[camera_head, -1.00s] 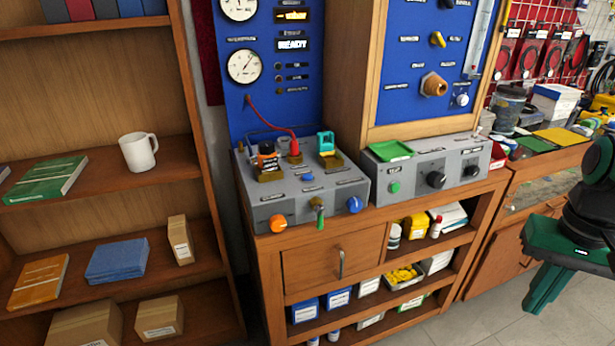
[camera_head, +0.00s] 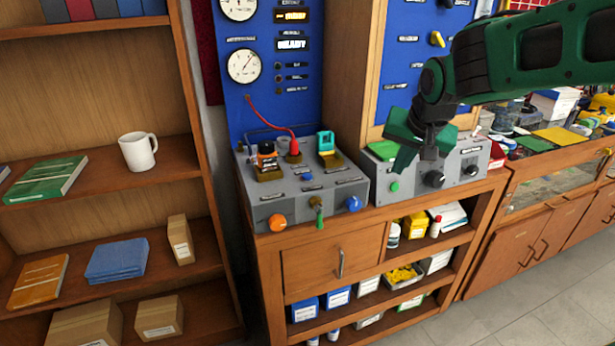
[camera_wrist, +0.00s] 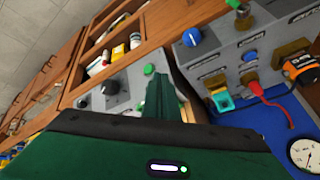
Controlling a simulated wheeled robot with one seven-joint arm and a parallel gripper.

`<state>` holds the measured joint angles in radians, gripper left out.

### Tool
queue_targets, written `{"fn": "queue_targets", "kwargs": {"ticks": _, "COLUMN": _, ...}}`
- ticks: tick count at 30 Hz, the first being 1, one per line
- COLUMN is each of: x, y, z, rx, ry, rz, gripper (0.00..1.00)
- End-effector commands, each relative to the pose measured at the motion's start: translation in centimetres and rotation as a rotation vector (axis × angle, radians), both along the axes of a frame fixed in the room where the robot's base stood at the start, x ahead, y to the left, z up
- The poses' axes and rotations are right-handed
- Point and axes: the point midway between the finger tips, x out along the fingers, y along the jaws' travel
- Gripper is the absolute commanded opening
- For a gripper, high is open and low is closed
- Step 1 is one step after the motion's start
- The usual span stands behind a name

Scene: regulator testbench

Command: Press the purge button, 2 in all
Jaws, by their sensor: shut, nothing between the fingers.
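My gripper (camera_head: 404,150) is shut and empty. In the head view it hangs in front of the right grey control box (camera_head: 462,166), covering part of its top. A green round button (camera_head: 394,187) is on that box's front, just below the fingers; it also shows in the wrist view (camera_wrist: 149,69), beyond my fingers (camera_wrist: 163,98). A small blue button (camera_head: 307,176) is on top of the left grey box (camera_head: 345,189), left of my gripper; the wrist view shows it too (camera_wrist: 249,57). The labels are too small to tell which button is purge.
The left box carries an orange knob (camera_head: 277,222), a blue knob (camera_head: 353,204), a small green-tipped lever (camera_head: 317,208), a red plug and cable (camera_head: 293,148) and a cyan connector (camera_head: 326,142). A black knob (camera_head: 434,179) is right of the green button. A wooden shelf (camera_head: 180,158) stands left.

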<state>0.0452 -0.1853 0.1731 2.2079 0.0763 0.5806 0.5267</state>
Motion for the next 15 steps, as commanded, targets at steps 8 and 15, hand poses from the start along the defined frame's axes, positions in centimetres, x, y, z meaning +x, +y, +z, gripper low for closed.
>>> {"fn": "queue_targets", "kwargs": {"ticks": 8, "x": 5.8, "y": 10.0, "z": 2.4, "rx": 0.122, "ry": -0.130, "rz": 0.068, "gripper": 0.00}}
{"fn": "queue_targets", "kwargs": {"ticks": 15, "x": 8.3, "y": 17.1, "z": 4.2, "rx": 0.232, "ry": -0.200, "rz": 0.109, "gripper": 0.00}}
